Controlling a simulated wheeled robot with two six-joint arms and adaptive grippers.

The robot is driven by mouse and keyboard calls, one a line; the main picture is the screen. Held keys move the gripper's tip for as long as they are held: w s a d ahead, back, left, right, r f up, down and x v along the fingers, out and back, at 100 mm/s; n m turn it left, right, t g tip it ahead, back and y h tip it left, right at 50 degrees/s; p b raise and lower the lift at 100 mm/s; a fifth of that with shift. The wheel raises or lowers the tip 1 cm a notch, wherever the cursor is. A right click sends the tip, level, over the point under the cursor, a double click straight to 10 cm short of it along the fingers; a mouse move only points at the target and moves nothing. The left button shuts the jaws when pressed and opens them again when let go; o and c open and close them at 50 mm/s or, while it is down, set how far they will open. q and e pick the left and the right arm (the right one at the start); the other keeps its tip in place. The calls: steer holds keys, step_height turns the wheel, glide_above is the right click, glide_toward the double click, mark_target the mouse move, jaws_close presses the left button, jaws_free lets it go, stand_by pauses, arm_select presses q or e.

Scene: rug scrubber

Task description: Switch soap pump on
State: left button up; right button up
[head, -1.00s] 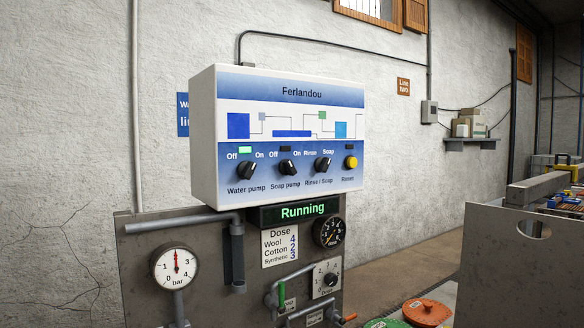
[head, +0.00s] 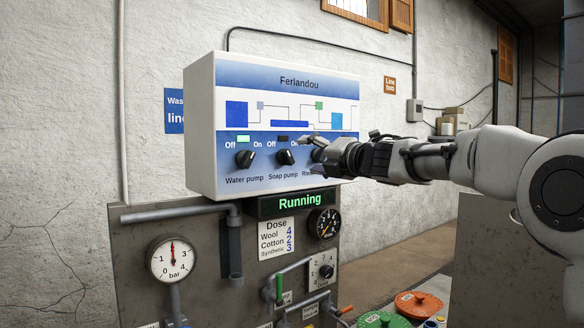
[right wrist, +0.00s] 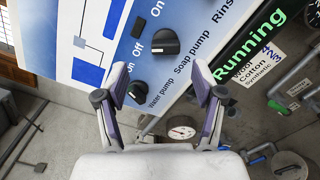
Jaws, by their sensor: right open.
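The soap pump knob (head: 286,157) is a black rotary knob on the white and blue control panel, between Off and On labels. It seems turned toward Off, and the lamp (head: 282,138) above it is dark. The knob also shows in the right wrist view (right wrist: 165,42), beyond my fingers. My right gripper (head: 308,147) is open in front of the panel, just right of the knob in the head view. In the right wrist view its two fingers (right wrist: 162,88) are spread, with no object between them. My left gripper is out of view.
The water pump knob (head: 245,159) sits left of the soap pump knob, with a lit lamp above it (head: 243,138). A green "Running" display (head: 292,203) hangs under the panel. Pipes and a pressure gauge (head: 172,259) are below.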

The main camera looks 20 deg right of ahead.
mark_target(292, 157)
steer(key=p+x, duration=0.1)
steer(key=x, duration=0.1)
steer(key=p+x, duration=0.1)
steer(key=x, duration=0.2)
steer(key=p+x, duration=0.1)
steer(key=x, duration=0.1)
steer(key=shift+w+f, duration=0.25)
steer(key=shift+f, duration=0.1)
steer(key=shift+w+a+f, duration=0.1)
steer(key=shift+w+a, duration=0.05)
steer(key=shift+w, duration=0.1)
steer(key=c, duration=1.1)
